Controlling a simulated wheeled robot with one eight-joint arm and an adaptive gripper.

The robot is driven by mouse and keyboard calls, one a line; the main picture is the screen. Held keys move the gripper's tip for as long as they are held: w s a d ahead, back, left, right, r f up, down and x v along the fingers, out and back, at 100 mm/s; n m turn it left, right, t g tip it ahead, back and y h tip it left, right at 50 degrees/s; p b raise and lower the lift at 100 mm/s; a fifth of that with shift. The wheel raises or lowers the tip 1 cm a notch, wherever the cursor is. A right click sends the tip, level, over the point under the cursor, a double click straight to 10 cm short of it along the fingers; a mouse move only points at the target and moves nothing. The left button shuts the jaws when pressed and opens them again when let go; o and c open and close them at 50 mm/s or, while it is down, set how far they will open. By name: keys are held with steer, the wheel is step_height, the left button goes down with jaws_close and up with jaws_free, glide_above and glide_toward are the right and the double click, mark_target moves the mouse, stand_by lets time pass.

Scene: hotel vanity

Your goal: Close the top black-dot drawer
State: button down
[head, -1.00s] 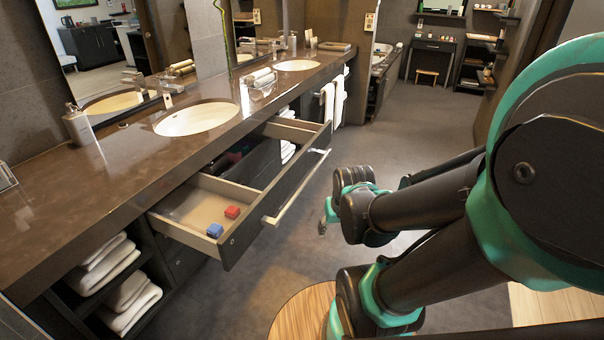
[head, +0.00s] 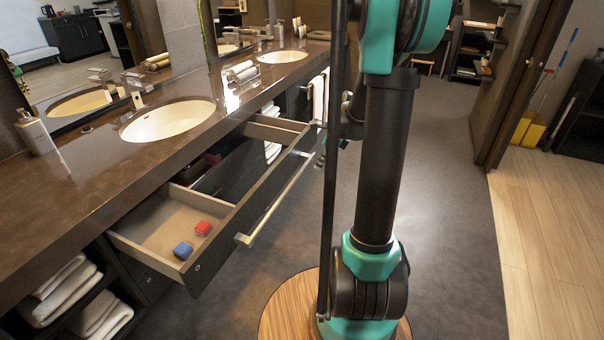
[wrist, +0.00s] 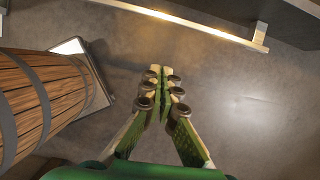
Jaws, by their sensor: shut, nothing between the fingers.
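The drawer (head: 150,235) stands pulled out from under the vanity counter. Its dark front (head: 222,243) carries a long metal handle (head: 275,200) and a small round mark near its near end.
The brown counter (head: 95,175) holds sinks, a soap bottle (head: 36,132) and rolled towels (head: 240,72). Folded towels (head: 65,290) fill open shelves at lower left. Grey floor (head: 450,200) is clear on the right. A yellow bucket (head: 528,130) stands farther off.

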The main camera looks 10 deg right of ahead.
steer(key=w+a+f, duration=0.5)
steer(key=a+f, duration=0.1)
steer(key=f, duration=0.3)
steer(key=shift+f, duration=0.15)
stand_by(0.5)
steer(key=w+a, duration=1)
steer(key=a, duration=0.4)
steer(key=w+a, duration=1)
steer(key=a, duration=0.3)
steer(key=shift+a, duration=0.35)
